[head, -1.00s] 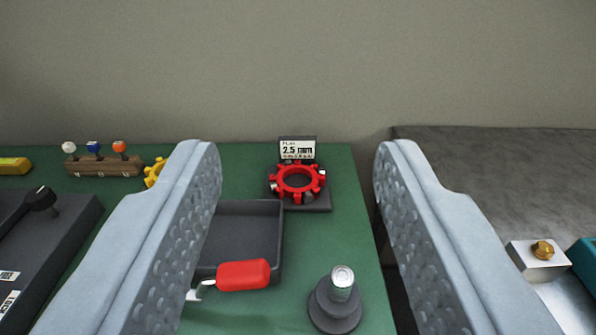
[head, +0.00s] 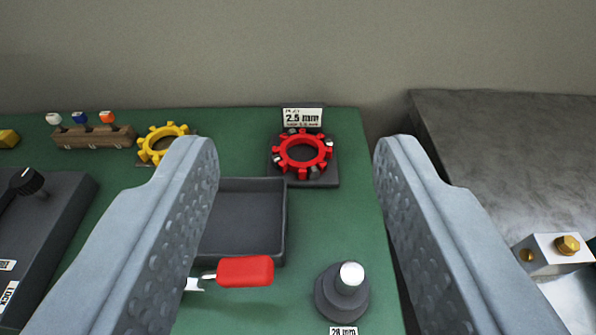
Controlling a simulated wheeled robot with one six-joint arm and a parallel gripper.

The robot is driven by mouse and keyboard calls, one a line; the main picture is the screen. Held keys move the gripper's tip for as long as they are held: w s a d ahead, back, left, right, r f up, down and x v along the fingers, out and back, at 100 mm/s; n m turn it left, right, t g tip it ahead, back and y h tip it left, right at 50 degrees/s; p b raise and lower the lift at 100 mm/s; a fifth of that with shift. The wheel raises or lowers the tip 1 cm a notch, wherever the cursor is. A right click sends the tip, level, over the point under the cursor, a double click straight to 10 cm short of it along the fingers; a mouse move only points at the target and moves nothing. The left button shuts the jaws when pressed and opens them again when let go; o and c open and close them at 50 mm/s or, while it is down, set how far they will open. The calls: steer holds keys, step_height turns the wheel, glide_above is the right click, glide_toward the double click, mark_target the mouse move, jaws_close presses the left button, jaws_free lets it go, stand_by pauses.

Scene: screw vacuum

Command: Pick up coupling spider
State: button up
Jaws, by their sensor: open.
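A red toothed ring, the coupling spider (head: 303,151), sits on a dark square stand (head: 320,180) near the back of the green table. A white label card reading "2.5 mm" (head: 303,117) stands just behind it. A yellow toothed ring (head: 162,143) of similar shape lies to the left, partly near my left finger. My gripper (head: 296,155) is open, with its two grey dimpled fingers wide apart and nothing between them. In the picture the red ring shows between the fingertips, but it is farther off and untouched.
A dark open tray (head: 284,225) lies in front of the stand. A red-handled tool (head: 245,271) is at its front edge. A dark round post with a metal top (head: 343,292) stands at right. A wooden rack (head: 95,137) and grey box (head: 50,230) are at left.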

steer(key=w+a+f+g, duration=0.1)
steer(key=w+f+g, duration=0.15)
steer(key=w, duration=0.35)
steer(key=w+a+f+g, duration=0.1)
steer(key=w+g, duration=0.2)
steer(key=w, duration=0.2)
steer(key=g, duration=0.5)
glide_toward(279, 150)
steer(key=shift+g, duration=0.25)
steer(key=x, duration=0.8)
steer(key=shift+w+f, duration=0.2)
steer(key=shift+w, duration=0.15)
jaws_close()
